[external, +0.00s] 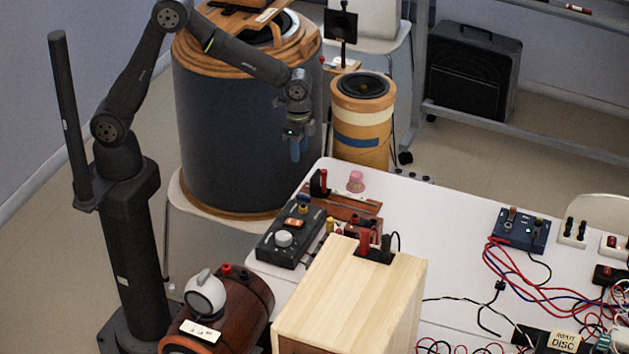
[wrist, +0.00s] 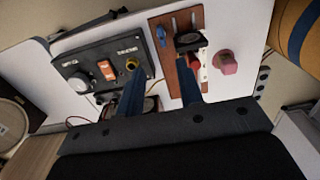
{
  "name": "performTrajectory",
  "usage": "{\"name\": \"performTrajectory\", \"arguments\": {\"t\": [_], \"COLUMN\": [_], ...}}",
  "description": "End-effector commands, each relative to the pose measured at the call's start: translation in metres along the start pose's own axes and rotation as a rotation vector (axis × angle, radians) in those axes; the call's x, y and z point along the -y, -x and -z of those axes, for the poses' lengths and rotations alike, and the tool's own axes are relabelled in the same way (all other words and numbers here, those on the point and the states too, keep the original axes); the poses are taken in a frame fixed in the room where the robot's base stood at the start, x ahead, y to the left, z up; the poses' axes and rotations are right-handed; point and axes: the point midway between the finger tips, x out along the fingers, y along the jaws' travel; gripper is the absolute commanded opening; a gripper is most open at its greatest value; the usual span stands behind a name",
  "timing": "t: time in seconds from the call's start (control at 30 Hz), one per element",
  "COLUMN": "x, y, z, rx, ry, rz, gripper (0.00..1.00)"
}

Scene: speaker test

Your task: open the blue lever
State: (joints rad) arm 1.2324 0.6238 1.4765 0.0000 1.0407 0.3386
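A small blue lever (wrist: 161,36) stands in a slot at the edge of a reddish-brown board (wrist: 168,55) in the wrist view. In the external view the board (external: 348,207) lies near the far left end of the white table, and a small blue spot at its left end seems to be the lever (external: 304,199). My gripper (external: 295,152) hangs pointing down, above and beyond that end of the table. In the wrist view its two blue fingers (wrist: 160,72) are apart with nothing between them; they appear below the lever, not touching it.
A black control box (wrist: 84,68) with a white knob and orange switch sits beside the board. A pink knob (external: 355,181) stands behind the board. A wooden box (external: 350,290) stands in front. A large dark drum (external: 235,140) is left of my gripper. Cables (external: 520,290) lie at right.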

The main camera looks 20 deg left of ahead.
Motion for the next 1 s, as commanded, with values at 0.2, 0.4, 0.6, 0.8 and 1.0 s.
{"name": "performTrajectory", "arguments": {"t": [0.2, 0.4, 0.6, 0.8, 1.0], "x": [0.0, 0.0, 0.0, 0.0, 0.0], "y": [-0.049, -0.093, -0.13, -0.149, -0.153], "z": [-0.001, -0.001, -0.001, 0.0, 0.0], "rx": [0.006, 0.006, 0.004, 0.001, 0.001], "ry": [0.0, 0.0, 0.0, 0.0, 0.0], "rz": [-0.002, -0.002, -0.001, 0.0, 0.0], "gripper": [0.34, 0.34, 0.34, 0.34, 0.34]}}
